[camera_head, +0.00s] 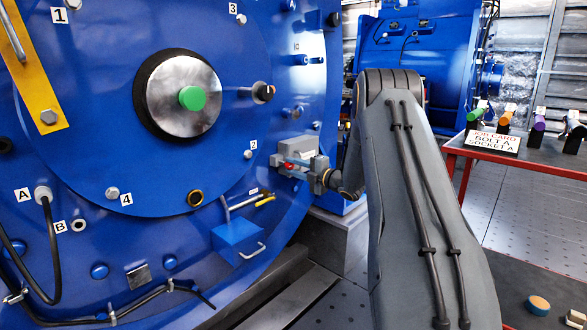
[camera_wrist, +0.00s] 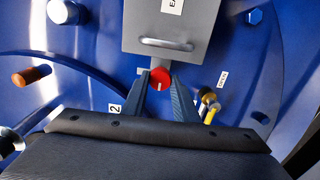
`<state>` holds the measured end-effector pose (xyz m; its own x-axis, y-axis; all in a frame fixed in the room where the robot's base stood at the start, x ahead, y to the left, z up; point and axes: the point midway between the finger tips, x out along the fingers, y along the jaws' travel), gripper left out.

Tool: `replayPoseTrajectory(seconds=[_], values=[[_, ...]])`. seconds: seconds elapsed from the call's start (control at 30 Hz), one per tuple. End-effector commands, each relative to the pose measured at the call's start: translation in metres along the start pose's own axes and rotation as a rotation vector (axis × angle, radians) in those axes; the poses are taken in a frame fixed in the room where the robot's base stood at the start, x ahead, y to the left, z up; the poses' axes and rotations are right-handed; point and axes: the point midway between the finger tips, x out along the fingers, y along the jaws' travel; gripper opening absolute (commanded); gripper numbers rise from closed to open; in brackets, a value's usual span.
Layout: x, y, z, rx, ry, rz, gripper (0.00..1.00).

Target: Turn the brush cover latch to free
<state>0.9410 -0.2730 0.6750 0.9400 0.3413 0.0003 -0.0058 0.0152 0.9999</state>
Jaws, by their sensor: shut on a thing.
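The brush cover (camera_wrist: 172,30) is a grey box with a bar handle on the blue motor face. It also shows in the head view (camera_head: 297,148), at the lower right of the motor. The latch (camera_wrist: 160,74) is a round red knob with a short white mark, just below the cover in the wrist view. That mark runs roughly up and down in the picture. My gripper (camera_wrist: 161,88) has a finger on each side of the knob and is shut on it. In the head view the red latch (camera_head: 288,165) shows beside my wrist; the fingers are small there.
A black selector knob (camera_head: 264,92) and a yellow-handled tool (camera_head: 265,200) sit near the cover on the motor face. A red-framed table (camera_head: 545,156) with coloured-handled tools and a job card (camera_head: 494,140) stands at right.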

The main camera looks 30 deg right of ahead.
Motion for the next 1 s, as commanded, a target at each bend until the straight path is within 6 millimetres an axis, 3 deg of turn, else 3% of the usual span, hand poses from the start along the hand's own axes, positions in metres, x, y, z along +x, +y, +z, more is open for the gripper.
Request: replayPoseTrajectory(seconds=[0.23, 0.27, 0.33, 0.67, 1.0], values=[[-0.001, -0.001, 0.000, 0.001, 0.000, -0.002, 0.04], [-0.001, -0.001, 0.000, 0.001, 0.000, -0.002, 0.31], [-0.001, -0.001, 0.000, 0.001, 0.000, -0.002, 0.43], [-0.002, 0.000, 0.000, 0.002, 0.000, -0.001, 0.44], [-0.050, 0.001, 0.001, 0.003, -0.002, -0.002, 0.44]])
